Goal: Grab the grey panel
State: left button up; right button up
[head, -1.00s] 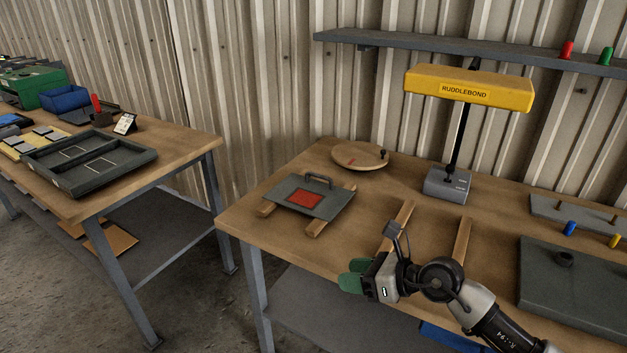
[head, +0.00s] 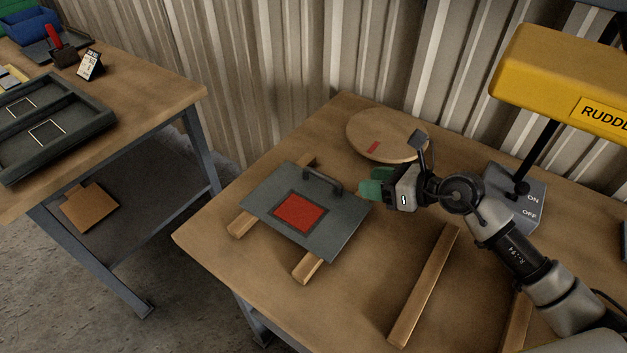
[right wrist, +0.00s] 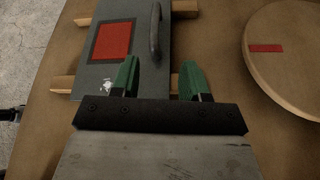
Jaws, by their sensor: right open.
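The grey panel (head: 263,222) lies flat on two wooden strips on the workbench. It has a red square (head: 300,212) in a dark frame and a dark bar handle (head: 322,181) near its back right edge. In the right wrist view the panel (right wrist: 117,19) is ahead, with its handle (right wrist: 156,32) just beyond the fingers. My right gripper (head: 372,190) is open and empty, its green fingers close to the right of the handle. In the right wrist view the open fingertips (right wrist: 160,78) point toward the handle. My left gripper is not in view.
A round wooden disc (head: 385,138) with a red mark lies behind my right gripper. A yellow lamp (head: 560,75) on a grey base (head: 518,190) stands at right. A bare wooden strip (head: 425,285) lies in front. Another table (head: 150,100) with a tray is at left.

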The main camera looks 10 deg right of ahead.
aim_at(330, 178)
jog(key=x, duration=0.4)
jog(key=shift+s+a+r+p, duration=0.15)
jog(key=shift+a+r+p, duration=0.1)
jog(key=shift+p, duration=0.1)
jog(key=shift+w+a+f, duration=0.3)
jog(key=shift+w+a, duration=0.05)
jog(key=shift+a, duration=0.05)
jog(key=p+x, duration=0.1)
jog(key=x, duration=0.3)
jog(key=shift+a, duration=0.25)
jog(key=shift+w+a+f, duration=0.2)
jog(key=shift+w+a, duration=0.05)
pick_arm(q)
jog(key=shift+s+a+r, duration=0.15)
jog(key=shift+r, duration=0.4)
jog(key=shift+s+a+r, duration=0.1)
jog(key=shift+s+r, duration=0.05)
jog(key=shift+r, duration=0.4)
pick_arm(e)
jog(key=shift+d, duration=0.1)
jog(key=shift+c, duration=0.3)
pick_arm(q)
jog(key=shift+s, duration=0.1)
pick_arm(e)
grip_shut()
jog(key=shift+r, duration=0.1)
